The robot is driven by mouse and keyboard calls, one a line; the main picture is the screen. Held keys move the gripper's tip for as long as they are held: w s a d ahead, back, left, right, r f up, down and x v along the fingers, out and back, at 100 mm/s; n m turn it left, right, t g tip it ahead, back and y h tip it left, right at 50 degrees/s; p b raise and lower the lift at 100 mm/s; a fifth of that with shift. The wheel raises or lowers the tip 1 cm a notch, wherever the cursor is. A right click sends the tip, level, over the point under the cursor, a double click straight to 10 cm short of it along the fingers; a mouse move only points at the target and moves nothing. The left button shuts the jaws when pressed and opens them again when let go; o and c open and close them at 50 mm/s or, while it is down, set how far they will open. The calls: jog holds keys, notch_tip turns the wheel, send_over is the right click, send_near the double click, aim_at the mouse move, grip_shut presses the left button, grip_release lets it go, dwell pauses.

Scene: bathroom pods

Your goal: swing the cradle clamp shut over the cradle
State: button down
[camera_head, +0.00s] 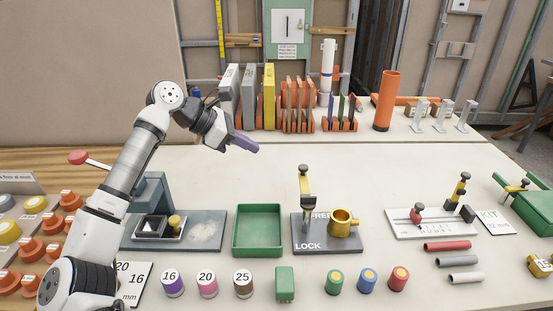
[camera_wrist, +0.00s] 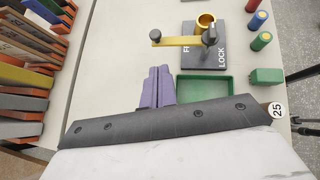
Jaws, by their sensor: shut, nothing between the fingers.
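The clamp is a yellow bar (camera_head: 305,186) with black knobs, on a post on a dark base plate (camera_head: 301,248) marked LOCK and partly covered FREE. The bar points toward the back, over the FREE side; it also shows in the wrist view (camera_wrist: 180,41). A brass cup-like holder (camera_head: 342,223), likely the cradle, stands right of the post, and the bar is not over it. It also shows in the wrist view (camera_wrist: 205,20). My gripper (camera_head: 256,149) has purple fingers, shut and empty. It is raised behind and left of the clamp, apart from it; its fingers show in the wrist view (camera_wrist: 158,72).
A green tray (camera_head: 258,253) lies left of the clamp plate. A white plate with another yellow clamp (camera_head: 460,190) stands to the right. Coloured cylinders and a green block (camera_head: 285,284) line the front. Upright panels (camera_head: 298,105) stand behind. The tabletop behind the clamp is clear.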

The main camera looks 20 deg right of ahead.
jog(key=shift+w+a+f+y, duration=0.5)
jog(key=shift+a+f, duration=0.1)
jog(key=shift+f, duration=0.25)
jog(key=p, duration=0.4)
send_near(301, 174)
notch_tip(301, 174, down, 3)
jog(key=shift+s+d+f+p, duration=0.15)
jog(key=shift+d+p, duration=0.65)
jog(key=shift+d, duration=0.95)
